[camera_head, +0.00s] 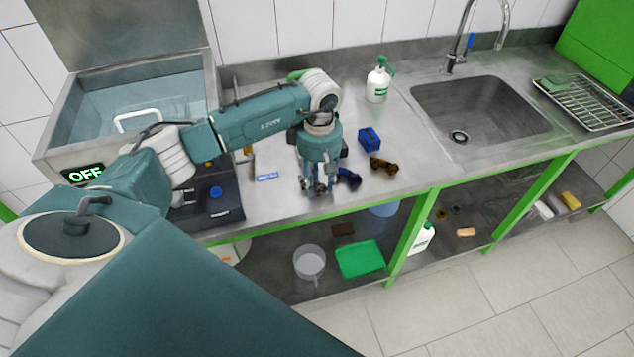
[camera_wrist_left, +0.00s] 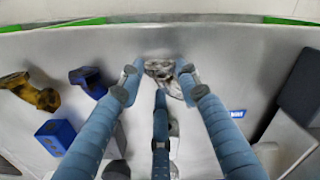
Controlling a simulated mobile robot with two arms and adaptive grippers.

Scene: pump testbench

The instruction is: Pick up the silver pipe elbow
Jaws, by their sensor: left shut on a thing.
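The silver pipe elbow (camera_wrist_left: 160,72) shows in the left wrist view between the fingertips of my left gripper, near the counter's front edge. My left gripper (camera_head: 317,190) points down at the counter in the head view, and its fingers are shut on the elbow. The fingers hide most of the elbow in the head view. Whether it still touches the counter I cannot tell. My right gripper is not in view.
A blue elbow (camera_head: 348,178) lies close beside the gripper. A bronze elbow (camera_head: 384,166) and a blue block (camera_head: 370,138) lie further right. A white bottle (camera_head: 377,82) stands at the back. The sink (camera_head: 480,105) is at right, a tank (camera_head: 140,95) at left.

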